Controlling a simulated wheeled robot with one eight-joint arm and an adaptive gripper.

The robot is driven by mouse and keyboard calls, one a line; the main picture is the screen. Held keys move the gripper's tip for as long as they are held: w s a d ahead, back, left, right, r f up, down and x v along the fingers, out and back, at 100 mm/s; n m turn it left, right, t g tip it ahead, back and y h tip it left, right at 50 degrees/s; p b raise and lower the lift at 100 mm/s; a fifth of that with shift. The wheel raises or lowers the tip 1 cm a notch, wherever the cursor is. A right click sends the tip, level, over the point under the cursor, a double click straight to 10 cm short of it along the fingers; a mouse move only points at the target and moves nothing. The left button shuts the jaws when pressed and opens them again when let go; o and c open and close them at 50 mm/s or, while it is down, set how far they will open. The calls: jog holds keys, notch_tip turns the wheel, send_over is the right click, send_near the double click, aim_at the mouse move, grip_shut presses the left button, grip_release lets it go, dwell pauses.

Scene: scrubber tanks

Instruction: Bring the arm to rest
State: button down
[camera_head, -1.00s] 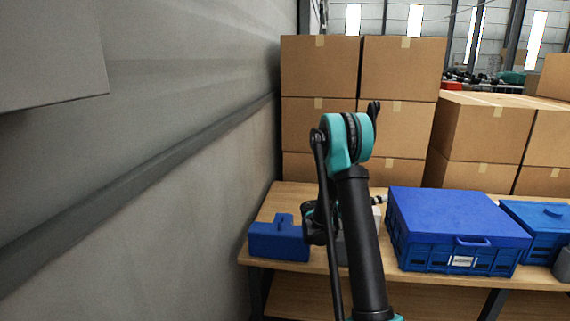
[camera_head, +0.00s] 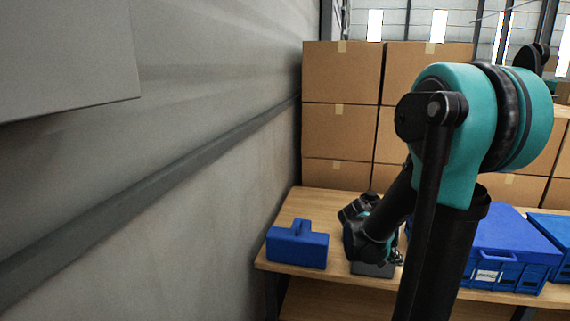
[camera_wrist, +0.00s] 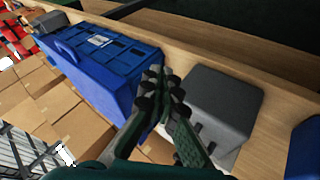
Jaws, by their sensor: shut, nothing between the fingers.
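My gripper (camera_wrist: 168,105) shows in the wrist view with its two dark green fingers together and nothing between them. It appears above the wooden table, between a blue crate and a grey box in that picture. In the head view my teal and black arm (camera_head: 450,130) fills the right middle, its elbow high and its forearm reaching down towards the table. The fingertips are mostly hidden there behind the wrist and arm links.
A wooden table (camera_head: 300,205) holds a blue toolbox (camera_head: 297,246), a grey box (camera_wrist: 222,103) and a lidded blue crate (camera_head: 510,245), partly behind my arm. Stacked cardboard boxes (camera_head: 340,110) stand behind. A grey wall (camera_head: 200,190) runs along the left.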

jog(key=s+a+f+n+t+y, duration=0.1)
jog(key=s+a+f+n+y, duration=0.1)
jog(key=s+a+y, duration=0.2)
jog(key=s+a+f+n+t+y, duration=0.1)
jog(key=s+a+f+n+y, duration=0.1)
jog(key=s+a, duration=0.4)
jog(key=a+f+y, duration=0.1)
jog(key=a+y, duration=0.1)
jog(key=a, duration=0.3)
jog(key=shift+s+n, duration=0.3)
jog(key=shift+s, duration=0.1)
jog(key=shift+a+f, duration=0.1)
